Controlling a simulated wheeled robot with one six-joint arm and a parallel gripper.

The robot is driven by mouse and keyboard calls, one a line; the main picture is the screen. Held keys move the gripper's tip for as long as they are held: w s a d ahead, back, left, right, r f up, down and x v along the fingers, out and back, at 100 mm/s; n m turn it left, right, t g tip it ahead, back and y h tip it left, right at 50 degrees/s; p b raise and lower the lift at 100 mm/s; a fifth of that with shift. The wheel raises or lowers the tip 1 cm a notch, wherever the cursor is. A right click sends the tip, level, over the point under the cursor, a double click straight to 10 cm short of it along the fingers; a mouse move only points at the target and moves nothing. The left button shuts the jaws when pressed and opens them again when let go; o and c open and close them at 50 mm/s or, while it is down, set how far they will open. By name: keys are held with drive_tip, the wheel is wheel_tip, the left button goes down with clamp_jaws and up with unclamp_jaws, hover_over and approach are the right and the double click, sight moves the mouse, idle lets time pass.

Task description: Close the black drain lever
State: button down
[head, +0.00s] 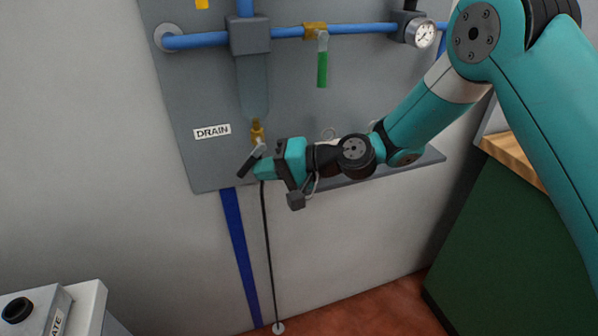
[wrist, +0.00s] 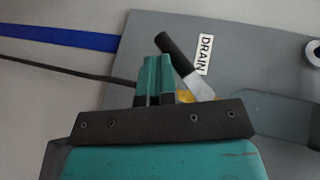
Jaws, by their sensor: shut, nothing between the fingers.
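The drain lever has a black grip (head: 249,161) on a pale metal arm, set on a brass valve (head: 258,133) below the clear filter bowl. In the head view the lever slants, with its black grip down to the left. In the wrist view the black grip (wrist: 176,46) lies just right of the fingertips. My gripper (head: 262,170) is shut and empty. It is right beside the lever; in the wrist view its fingers (wrist: 157,70) are together. I cannot tell whether they touch the lever. Part of the brass valve is hidden behind my gripper in the wrist view.
A DRAIN label (head: 212,131) is on the grey panel (head: 190,90). Above are a blue pipe (head: 365,28), a green-handled lever (head: 322,68) and a gauge (head: 420,33). A dark hose (head: 268,250) runs down to the floor. A green cabinet (head: 490,230) stands at right.

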sight(249, 166)
drive_tip(key=shift+s+a+r+b, duration=0.2)
drive_tip(key=shift+a+r+b, duration=0.1)
drive_tip(key=shift+a, duration=0.25)
drive_tip(key=shift+s+a+r+b, duration=0.2)
drive_tip(key=shift+a+b, duration=0.1)
drive_tip(key=shift+a, duration=0.25)
drive_tip(key=shift+a+r, duration=0.3)
idle(3.8)
drive_tip(key=b+v, duration=0.2)
drive_tip(key=v, duration=1.5)
drive_tip(key=shift+d, duration=0.25)
drive_tip(key=shift+s, duration=0.1)
